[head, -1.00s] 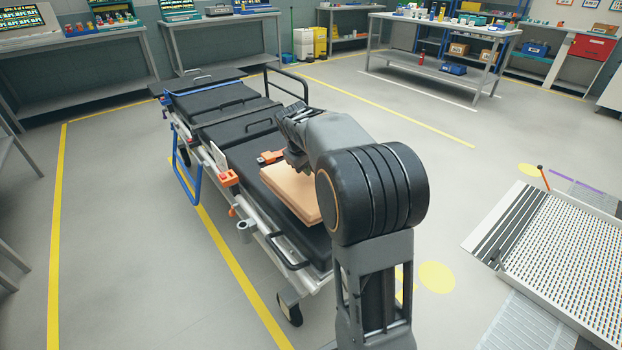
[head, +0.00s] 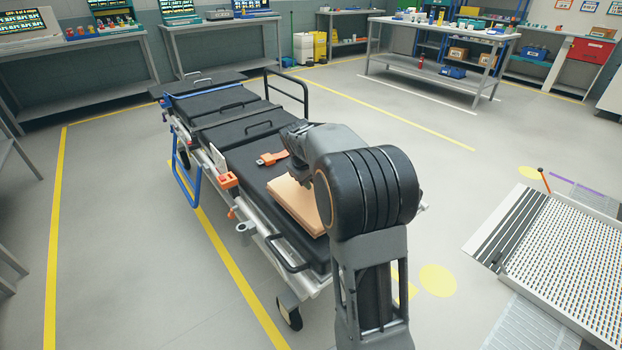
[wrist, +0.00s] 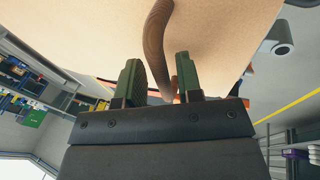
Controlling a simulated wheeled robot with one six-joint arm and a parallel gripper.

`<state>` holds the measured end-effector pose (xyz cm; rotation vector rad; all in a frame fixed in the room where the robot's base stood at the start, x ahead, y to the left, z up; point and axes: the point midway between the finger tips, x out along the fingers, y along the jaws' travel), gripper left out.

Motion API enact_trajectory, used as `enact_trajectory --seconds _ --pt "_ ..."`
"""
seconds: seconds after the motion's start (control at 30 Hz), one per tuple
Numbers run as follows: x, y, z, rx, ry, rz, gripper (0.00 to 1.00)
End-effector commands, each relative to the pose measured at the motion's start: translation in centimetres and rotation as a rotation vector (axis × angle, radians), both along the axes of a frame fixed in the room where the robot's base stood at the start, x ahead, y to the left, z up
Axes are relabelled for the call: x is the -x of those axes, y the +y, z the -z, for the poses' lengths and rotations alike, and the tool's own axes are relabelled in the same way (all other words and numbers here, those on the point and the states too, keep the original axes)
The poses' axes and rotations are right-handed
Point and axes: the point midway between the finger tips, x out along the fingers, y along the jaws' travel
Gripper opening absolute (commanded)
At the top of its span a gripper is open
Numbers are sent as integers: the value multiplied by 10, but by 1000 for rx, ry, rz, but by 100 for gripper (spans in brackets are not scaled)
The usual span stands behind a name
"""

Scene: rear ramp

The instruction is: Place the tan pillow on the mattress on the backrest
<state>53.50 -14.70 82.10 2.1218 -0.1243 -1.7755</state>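The tan pillow (head: 297,203) lies on the near part of the black mattress (head: 250,155) of the wheeled stretcher. In the wrist view the pillow (wrist: 225,25) fills the top, with a curved brown wooden handle (wrist: 157,40) on its face. My gripper (wrist: 160,68) has its two green fingers apart, one on each side of the handle, with some gap visible. In the head view my gripper (head: 305,178) is over the pillow's far right part, largely hidden by my arm. Which mattress section is the backrest is unclear.
An orange buckle (head: 271,159) lies on the mattress just beyond the pillow. A black side rail (head: 289,90) stands at the far right of the stretcher, and a blue frame (head: 186,185) hangs on its left. A perforated ramp (head: 560,250) lies to the right. Floor between is clear.

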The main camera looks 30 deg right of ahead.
Motion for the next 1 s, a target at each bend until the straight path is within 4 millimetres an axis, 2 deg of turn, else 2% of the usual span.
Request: enact_trajectory --seconds 0.37,0.47,0.8,1.0 --pt "0 1 -5 1 -2 -1 40" --pt "2 5 -17 2 -3 -2 40" --pt "15 24 -77 1 -4 -2 40" --pt "21 32 -101 1 -3 -2 40"
